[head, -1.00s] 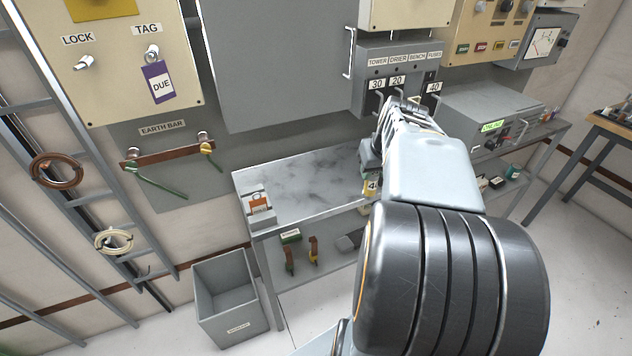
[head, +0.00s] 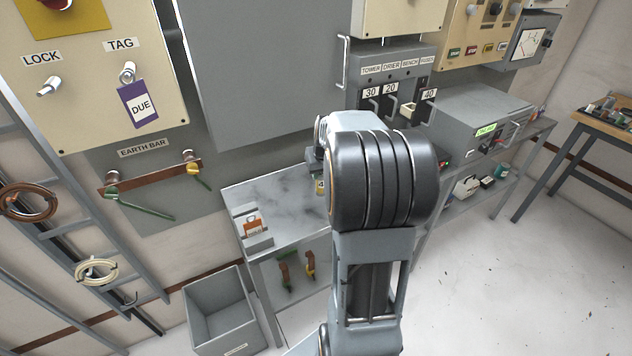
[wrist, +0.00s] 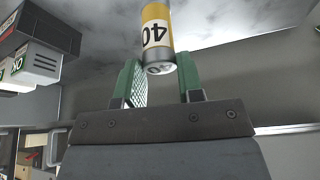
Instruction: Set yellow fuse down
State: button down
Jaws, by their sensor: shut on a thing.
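The yellow fuse (wrist: 156,35) is a cylinder with a yellow band marked 40 and a metal end cap, seen upside down in the wrist view. My gripper (wrist: 160,82) has green pads closed on its metal end. In the head view only a small yellow part of the fuse (head: 320,186) shows left of my arm, over the grey marbled bench top (head: 280,197). My arm hides the gripper there. I cannot tell whether the fuse touches the bench top.
The fuse panel (head: 385,72) and a grey instrument box (head: 480,115) are behind and right. A grey bin (head: 222,312) stands on the floor. Bare bench top lies left of my arm.

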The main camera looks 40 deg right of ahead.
jog(key=shift+w+a+f, duration=0.15)
jog(key=shift+w+f, duration=0.75)
jog(key=shift+f, duration=0.2)
jog(key=shift+w+f, duration=0.15)
jog(key=shift+f, duration=0.75)
jog(key=shift+w+f, duration=0.1)
jog(key=shift+f, duration=0.75)
jog(key=shift+f, duration=0.2)
jog(key=c, duration=0.8)
grip_release()
jog(key=shift+o, duration=0.2)
jog(key=shift+r, duration=0.1)
